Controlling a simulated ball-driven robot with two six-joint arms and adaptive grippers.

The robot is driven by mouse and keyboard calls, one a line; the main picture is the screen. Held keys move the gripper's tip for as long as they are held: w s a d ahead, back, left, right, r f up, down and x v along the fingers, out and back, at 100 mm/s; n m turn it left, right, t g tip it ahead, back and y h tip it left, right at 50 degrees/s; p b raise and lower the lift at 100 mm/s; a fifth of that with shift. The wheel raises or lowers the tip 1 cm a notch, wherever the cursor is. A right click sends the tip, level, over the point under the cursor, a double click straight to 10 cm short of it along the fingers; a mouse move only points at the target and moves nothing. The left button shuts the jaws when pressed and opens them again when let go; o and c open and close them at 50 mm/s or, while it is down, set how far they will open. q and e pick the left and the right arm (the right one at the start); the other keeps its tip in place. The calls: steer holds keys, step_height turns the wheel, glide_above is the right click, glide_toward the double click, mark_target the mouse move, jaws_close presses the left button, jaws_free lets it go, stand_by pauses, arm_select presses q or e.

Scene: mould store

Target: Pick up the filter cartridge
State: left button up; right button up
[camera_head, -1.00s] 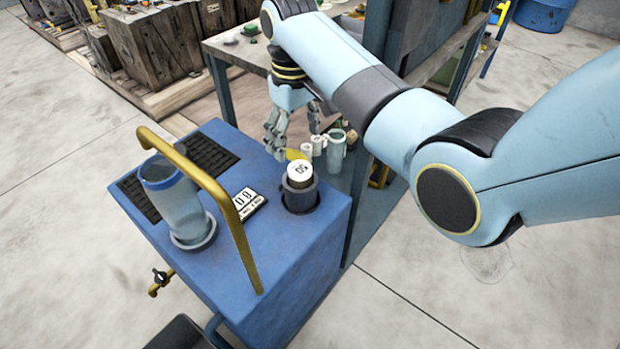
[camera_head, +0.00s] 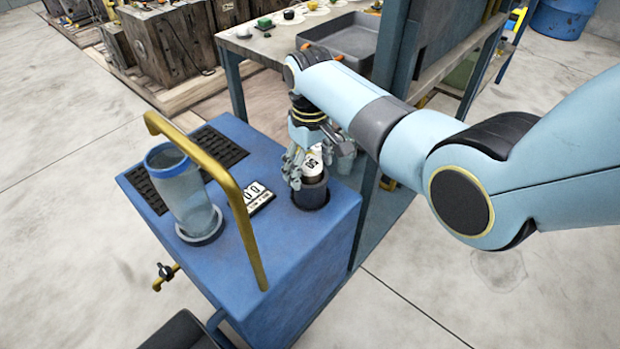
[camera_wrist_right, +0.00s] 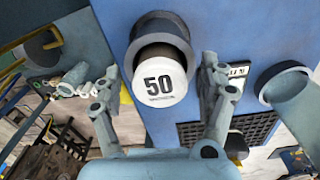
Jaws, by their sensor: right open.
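The filter cartridge (camera_head: 312,160) is white with a black "50" on it. It sits in a dark round holder (camera_head: 311,192) at the right end of the blue cart's top. In the right wrist view the cartridge (camera_wrist_right: 159,82) shows its marked end, centred ahead of the fingers. My right gripper (camera_head: 304,172) is at the cartridge, its fingers beside it. In the right wrist view the gripper (camera_wrist_right: 158,88) is open, one finger on each side with gaps to the cartridge. My left gripper is not in view.
The blue cart (camera_head: 270,250) carries a yellow arched handle (camera_head: 232,190), a clear cylinder (camera_head: 178,190), a number plate (camera_head: 258,197) and a black grille (camera_head: 215,150). A workbench with a grey tray (camera_head: 350,42) stands behind.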

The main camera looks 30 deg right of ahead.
steer(key=c, duration=1.4)
arm_select(q)
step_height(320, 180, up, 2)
steer(key=p, duration=0.2)
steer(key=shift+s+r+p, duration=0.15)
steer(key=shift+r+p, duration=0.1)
steer(key=shift+p, duration=0.05)
arm_select(e)
step_height(320, 180, up, 10)
steer(key=shift+r, duration=0.1)
steer(key=shift+c, duration=0.2)
